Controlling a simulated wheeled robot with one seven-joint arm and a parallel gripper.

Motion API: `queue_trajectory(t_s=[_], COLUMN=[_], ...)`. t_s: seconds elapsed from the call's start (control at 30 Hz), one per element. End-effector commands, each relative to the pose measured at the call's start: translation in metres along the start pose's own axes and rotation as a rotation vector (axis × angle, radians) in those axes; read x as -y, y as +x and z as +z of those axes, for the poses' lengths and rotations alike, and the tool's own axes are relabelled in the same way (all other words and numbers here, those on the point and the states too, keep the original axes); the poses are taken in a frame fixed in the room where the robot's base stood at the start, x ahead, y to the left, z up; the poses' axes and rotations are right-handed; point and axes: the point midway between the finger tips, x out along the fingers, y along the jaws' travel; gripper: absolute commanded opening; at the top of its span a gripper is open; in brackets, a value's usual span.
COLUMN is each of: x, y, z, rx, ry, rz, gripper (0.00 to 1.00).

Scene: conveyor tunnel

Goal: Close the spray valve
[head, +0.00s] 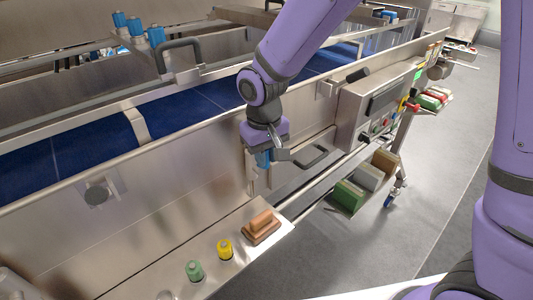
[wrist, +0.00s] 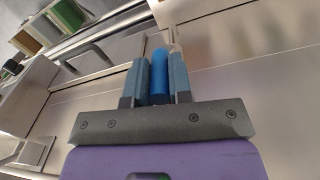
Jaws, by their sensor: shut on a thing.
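My gripper (wrist: 160,72) is shut on a bright blue handle (wrist: 160,88), which stands between its two grey-blue fingers in the wrist view. I take this handle to be that of the spray valve. In the head view my gripper (head: 264,160) reaches down at the outer side of the steel conveyor wall, beside a steel bracket. Some blue shows at its fingers there, but the handle and fingers are hard to tell apart. The valve's body and pipe are mostly hidden, and I cannot tell the valve's angle exactly.
A bar handle (head: 312,158) and a control box (head: 378,105) are right of my gripper. A steel shelf (head: 205,262) below carries a brown brush-like block (head: 262,226), a yellow knob (head: 224,249) and a green knob (head: 194,270). Other blue knobs (head: 136,27) stand above the blue belt (head: 90,142).

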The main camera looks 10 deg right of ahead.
Motion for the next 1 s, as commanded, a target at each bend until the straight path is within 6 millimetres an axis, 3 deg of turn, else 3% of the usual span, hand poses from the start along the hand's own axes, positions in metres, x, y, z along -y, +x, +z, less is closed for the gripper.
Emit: queue_trajectory(t_s=[0.57,1.0], x=[0.028,0.052], y=[0.004,0.021], z=[0.005,0.009], rx=[-0.073,-0.151], ry=[-0.008,-0.007], rz=[0.353,0.745], gripper=[0.00,0.00])
